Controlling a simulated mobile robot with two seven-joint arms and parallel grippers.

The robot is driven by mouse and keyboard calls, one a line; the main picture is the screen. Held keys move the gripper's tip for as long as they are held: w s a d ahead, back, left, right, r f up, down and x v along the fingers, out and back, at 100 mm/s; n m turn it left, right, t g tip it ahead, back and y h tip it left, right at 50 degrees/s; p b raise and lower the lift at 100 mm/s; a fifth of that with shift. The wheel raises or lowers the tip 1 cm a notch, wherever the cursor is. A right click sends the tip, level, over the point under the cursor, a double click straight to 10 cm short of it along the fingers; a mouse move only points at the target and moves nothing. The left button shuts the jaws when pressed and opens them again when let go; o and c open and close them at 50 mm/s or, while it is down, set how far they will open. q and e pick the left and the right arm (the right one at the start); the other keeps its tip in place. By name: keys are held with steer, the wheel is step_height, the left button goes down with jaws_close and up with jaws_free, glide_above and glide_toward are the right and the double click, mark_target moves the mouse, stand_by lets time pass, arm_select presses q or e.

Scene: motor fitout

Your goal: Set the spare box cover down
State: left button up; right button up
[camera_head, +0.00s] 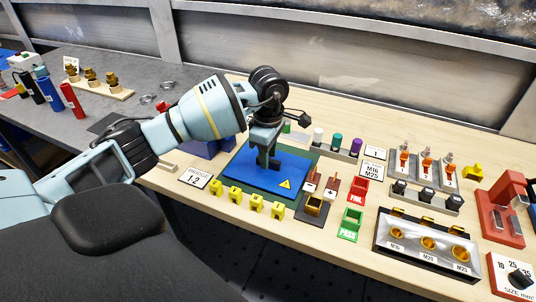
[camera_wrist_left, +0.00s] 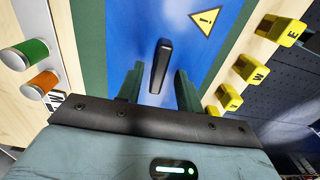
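The box cover (camera_head: 252,178) is a flat blue plate with a yellow warning triangle, lying on a green mat (camera_head: 314,160) on the bench. In the left wrist view the blue cover (camera_wrist_left: 222,50) shows a black upright handle (camera_wrist_left: 160,65). My left gripper (camera_head: 268,160) points down over the cover. In the left wrist view its fingers (camera_wrist_left: 158,85) stand apart, one on each side of the handle, with visible gaps. Part of the cover is hidden behind the gripper in the head view. My right gripper is not in view.
Several yellow lettered blocks (camera_head: 235,193) line the cover's front edge. A red FAIL tray (camera_head: 358,190) and a green PASS tray (camera_head: 350,223) stand to its right. Coloured cylinders (camera_head: 337,141) stand behind it. A blue box (camera_head: 205,148) sits partly behind my left arm.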

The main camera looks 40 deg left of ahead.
arm_select(q)
step_height(320, 180, up, 12)
steer(key=shift+f, duration=0.15)
stand_by(0.4)
